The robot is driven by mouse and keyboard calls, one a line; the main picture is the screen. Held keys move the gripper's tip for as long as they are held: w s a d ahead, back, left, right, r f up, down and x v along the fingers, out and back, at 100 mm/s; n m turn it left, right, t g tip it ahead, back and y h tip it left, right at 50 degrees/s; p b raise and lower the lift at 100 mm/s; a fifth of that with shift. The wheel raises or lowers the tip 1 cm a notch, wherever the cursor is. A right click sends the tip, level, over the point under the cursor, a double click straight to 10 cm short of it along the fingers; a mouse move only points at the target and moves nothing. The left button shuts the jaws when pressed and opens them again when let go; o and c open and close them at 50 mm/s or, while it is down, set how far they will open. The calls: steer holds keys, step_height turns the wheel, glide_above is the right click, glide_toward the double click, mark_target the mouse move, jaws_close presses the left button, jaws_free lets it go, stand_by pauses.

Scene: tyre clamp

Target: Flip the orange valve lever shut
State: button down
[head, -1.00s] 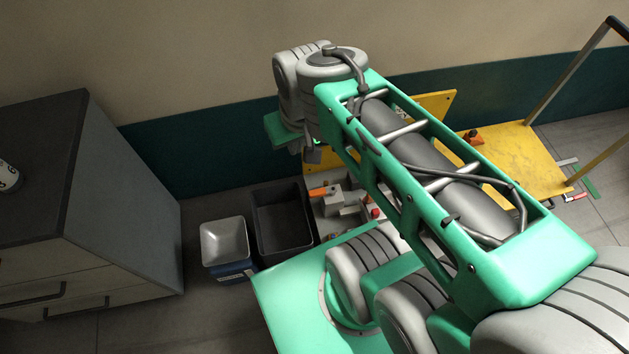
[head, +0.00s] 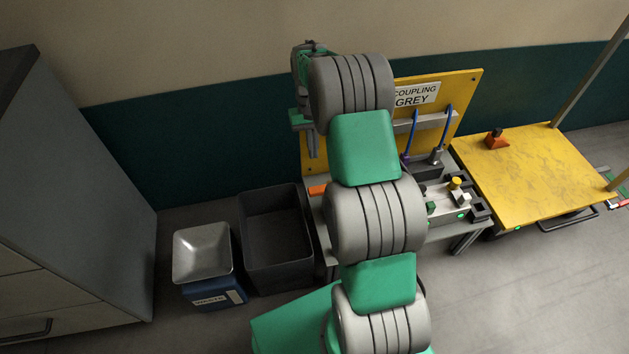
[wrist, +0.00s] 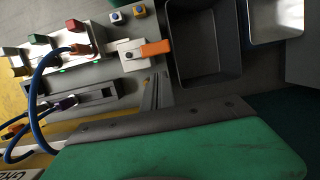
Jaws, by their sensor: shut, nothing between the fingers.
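The orange valve lever (wrist: 155,48) sticks out sideways from a pale valve block (wrist: 130,55) in the wrist view, pointing toward the black bin. In the head view only a short piece of the lever (head: 318,190) shows at the left edge of the bench; my arm hides the valve block there. My gripper (head: 313,154) hangs fingers-down above and behind the lever, close to the yellow board. Its fingers also show in the wrist view (wrist: 157,88), shut and empty, with a visible gap to the lever.
A black bin (head: 277,252) and a blue container with a metal hopper (head: 203,252) stand left of the bench. A yellow board (head: 462,95) labelled "COUPLING GREY" rises behind it. Connectors and coloured buttons (head: 455,184) sit on the right part. A yellow cart (head: 520,175) stands farther right.

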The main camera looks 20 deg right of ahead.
steer(key=shift+f, duration=0.1)
steer(key=b+x, duration=0.3)
steer(key=x, duration=0.7)
steer(key=shift+a, duration=0.2)
